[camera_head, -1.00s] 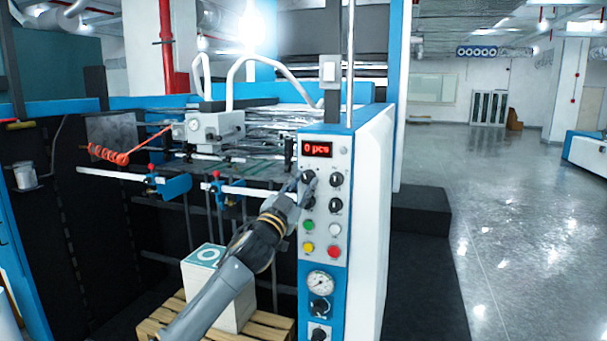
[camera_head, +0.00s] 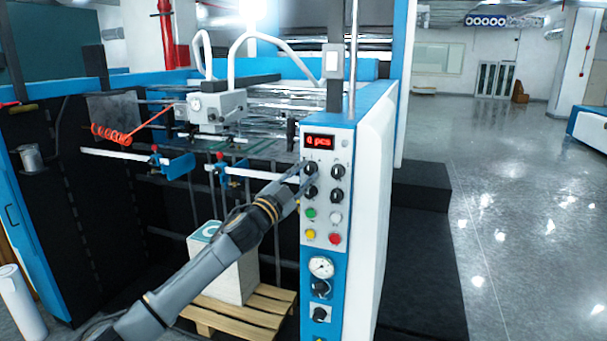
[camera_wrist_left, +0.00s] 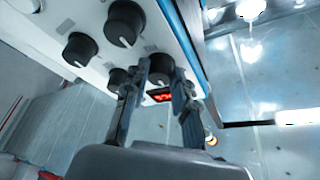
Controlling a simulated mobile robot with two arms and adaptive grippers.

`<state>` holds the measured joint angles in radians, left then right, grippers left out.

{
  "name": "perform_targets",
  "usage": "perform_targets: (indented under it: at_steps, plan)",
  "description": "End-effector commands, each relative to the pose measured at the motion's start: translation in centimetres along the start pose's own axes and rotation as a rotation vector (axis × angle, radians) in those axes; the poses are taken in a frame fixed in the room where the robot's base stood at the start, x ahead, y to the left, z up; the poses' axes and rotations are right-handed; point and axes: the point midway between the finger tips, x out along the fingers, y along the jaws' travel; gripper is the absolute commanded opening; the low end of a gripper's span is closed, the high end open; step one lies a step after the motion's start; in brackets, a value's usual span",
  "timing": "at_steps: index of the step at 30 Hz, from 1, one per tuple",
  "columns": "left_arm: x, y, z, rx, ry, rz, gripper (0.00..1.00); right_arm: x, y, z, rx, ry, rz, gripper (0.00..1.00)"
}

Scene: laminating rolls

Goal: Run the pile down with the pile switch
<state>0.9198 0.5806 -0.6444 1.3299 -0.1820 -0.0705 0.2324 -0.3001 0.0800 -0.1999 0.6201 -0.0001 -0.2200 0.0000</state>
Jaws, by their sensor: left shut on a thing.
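The blue control panel (camera_head: 325,225) on the machine's corner post carries several black rotary knobs in its upper part. My left gripper (camera_head: 307,175) is shut on the upper-left knob (camera_wrist_left: 160,69), just below the red display (camera_head: 318,142). In the left wrist view the two fingers (camera_wrist_left: 162,72) stand on either side of this knob. The knob labels are too small to read, so I cannot tell which one is the pile switch. The white pile (camera_head: 238,272) stands on a wooden pallet (camera_head: 262,310) behind my forearm, which hides part of it. My right gripper is not in view.
Green, white, yellow and red buttons (camera_head: 335,238) sit below the knobs, with a round gauge (camera_head: 321,267) lower down. Blue clamps with rods (camera_head: 177,167) and a red coiled hose (camera_head: 110,134) are left of the panel. Open floor (camera_head: 510,230) lies to the right.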

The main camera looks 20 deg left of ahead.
Motion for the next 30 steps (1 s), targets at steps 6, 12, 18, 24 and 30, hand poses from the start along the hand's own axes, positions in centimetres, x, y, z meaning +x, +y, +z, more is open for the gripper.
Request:
perform_targets:
  at_steps: [6,12,18,24,30]
  plan:
    - [0.0,0.0,0.0,0.0,0.0,0.0,0.31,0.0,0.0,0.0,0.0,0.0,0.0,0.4]
    - [0.0,0.0,0.0,-0.001,0.0,0.0,0.5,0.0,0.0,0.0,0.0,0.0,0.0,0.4]
    - [-0.1,0.0,0.0,-0.001,0.0,0.0,0.5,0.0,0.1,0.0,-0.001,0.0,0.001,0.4]
    - [-1.6,0.1,0.1,-0.001,-0.001,0.0,0.5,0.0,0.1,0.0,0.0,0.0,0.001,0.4]
    - [-5.4,0.1,0.2,-0.001,-0.002,0.002,0.5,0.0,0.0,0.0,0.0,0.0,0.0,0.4]
